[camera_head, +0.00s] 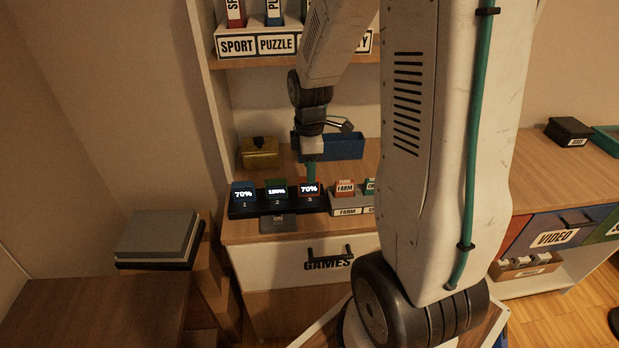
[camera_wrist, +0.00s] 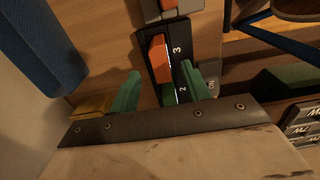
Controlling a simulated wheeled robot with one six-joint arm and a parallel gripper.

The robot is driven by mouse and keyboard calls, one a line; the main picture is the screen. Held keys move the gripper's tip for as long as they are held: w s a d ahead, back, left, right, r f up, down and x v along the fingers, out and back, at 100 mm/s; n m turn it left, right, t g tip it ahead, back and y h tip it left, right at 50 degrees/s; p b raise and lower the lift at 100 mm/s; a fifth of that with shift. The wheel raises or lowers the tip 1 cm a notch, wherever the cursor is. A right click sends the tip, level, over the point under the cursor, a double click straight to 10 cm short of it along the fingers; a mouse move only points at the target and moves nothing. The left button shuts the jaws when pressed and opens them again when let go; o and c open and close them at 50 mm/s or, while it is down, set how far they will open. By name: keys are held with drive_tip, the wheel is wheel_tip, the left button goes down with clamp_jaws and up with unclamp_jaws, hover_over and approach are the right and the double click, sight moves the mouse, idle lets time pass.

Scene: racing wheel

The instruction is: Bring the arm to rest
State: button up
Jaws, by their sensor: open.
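My arm reaches down from the top of the head view over the cabinet top. My gripper (camera_head: 310,170) is above the black three-slot dock (camera_head: 250,210), near slot 3. In the wrist view my gripper (camera_wrist: 158,88) shows two green fingers spread apart with nothing held between them. The dock (camera_wrist: 183,50) lies beyond and between the fingers in that view. A red cartridge (camera_wrist: 158,58) stands in slot 3; it also shows in the head view (camera_head: 308,196). Slots 1 and 2 hold a blue cartridge (camera_head: 242,196) and a green cartridge (camera_head: 276,196).
A blue bin (camera_head: 335,147) and a yellow box (camera_head: 260,153) stand behind the dock. A FARM-labelled rack (camera_head: 347,211) is right of it. A shelf with labelled cartridges (camera_head: 250,47) hangs above. The GAMES drawer (camera_head: 320,280) is below. My upper arm hides much of the cabinet's right part.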

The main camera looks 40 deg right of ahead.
drive_tip(key=shift+r, duration=0.75)
drive_tip(key=shift+s+a+m, duration=0.15)
drive_tip(key=shift+s+m, duration=0.1)
drive_tip(key=shift+m, duration=0.45)
drive_tip(key=s+a+r+m, duration=0.5)
drive_tip(key=s+a+r, duration=0.2)
drive_tip(key=s+r, duration=0.1)
drive_tip(key=s+a+r+m+t, duration=0.1)
drive_tip(key=s+a+r+m, duration=0.3)
drive_tip(key=s+a+r, duration=0.3)
drive_tip(key=s+r, duration=0.1)
drive_tip(key=s, duration=0.3)
drive_tip(key=shift+a+r+m, duration=0.25)
drive_tip(key=shift+a+m, duration=0.05)
drive_tip(key=shift+m, duration=0.1)
drive_tip(key=shift+c, duration=0.4)
